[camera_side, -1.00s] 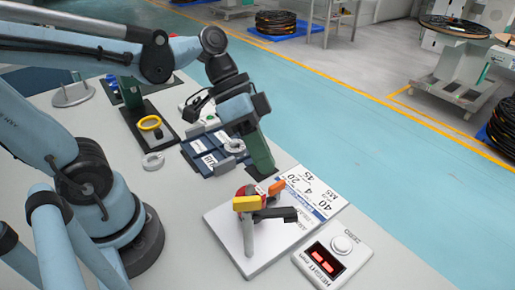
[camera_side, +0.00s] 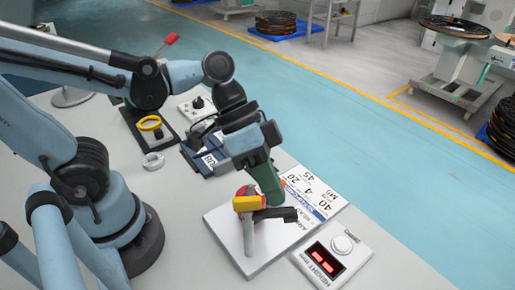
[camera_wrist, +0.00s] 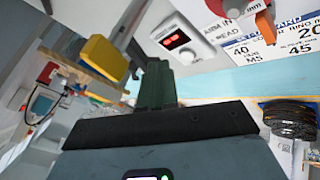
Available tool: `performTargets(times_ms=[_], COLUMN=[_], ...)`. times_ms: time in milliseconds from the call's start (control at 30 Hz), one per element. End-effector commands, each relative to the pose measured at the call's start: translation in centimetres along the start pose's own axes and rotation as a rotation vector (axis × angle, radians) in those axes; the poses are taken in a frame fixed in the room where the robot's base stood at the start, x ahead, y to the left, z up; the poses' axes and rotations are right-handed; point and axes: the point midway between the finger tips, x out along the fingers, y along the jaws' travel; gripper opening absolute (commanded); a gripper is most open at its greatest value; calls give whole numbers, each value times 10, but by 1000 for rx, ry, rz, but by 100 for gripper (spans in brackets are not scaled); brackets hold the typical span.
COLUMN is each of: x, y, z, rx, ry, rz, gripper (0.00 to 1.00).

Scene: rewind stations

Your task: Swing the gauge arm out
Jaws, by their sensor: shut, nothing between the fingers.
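The height gauge stands on a white base plate (camera_side: 226,227) in the side view. It has a pale post (camera_side: 248,236), a yellow block (camera_side: 247,203) on top and a dark bar (camera_side: 276,214) reaching right. An orange piece (camera_side: 284,182) is mostly hidden behind my gripper; it shows at upper right in the wrist view (camera_wrist: 265,25). My gripper (camera_side: 270,197), with green fingers, is shut and empty, its tips low behind the yellow block and dark bar. Contact cannot be told. In the wrist view the yellow block (camera_wrist: 101,57) is left of the fingers (camera_wrist: 157,85).
A height display box (camera_side: 335,258) with red digits stands right of the base plate. A printed label card (camera_side: 312,197) lies behind it.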

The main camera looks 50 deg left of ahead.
Motion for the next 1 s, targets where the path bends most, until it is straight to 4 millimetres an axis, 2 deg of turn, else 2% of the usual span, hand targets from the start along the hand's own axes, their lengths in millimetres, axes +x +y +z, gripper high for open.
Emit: performTargets(times_ms=[233,567,767,967,1000], x=[8,9,2,-12,-18], y=[13,13,-1,-32,-30], z=[-3,-2,-5,-8,-8], rx=[62,59,56,52,55], ry=[-33,-30,-30,-31,-32], rz=[35,38,30,15,16], gripper=[0,0,0,0,0])
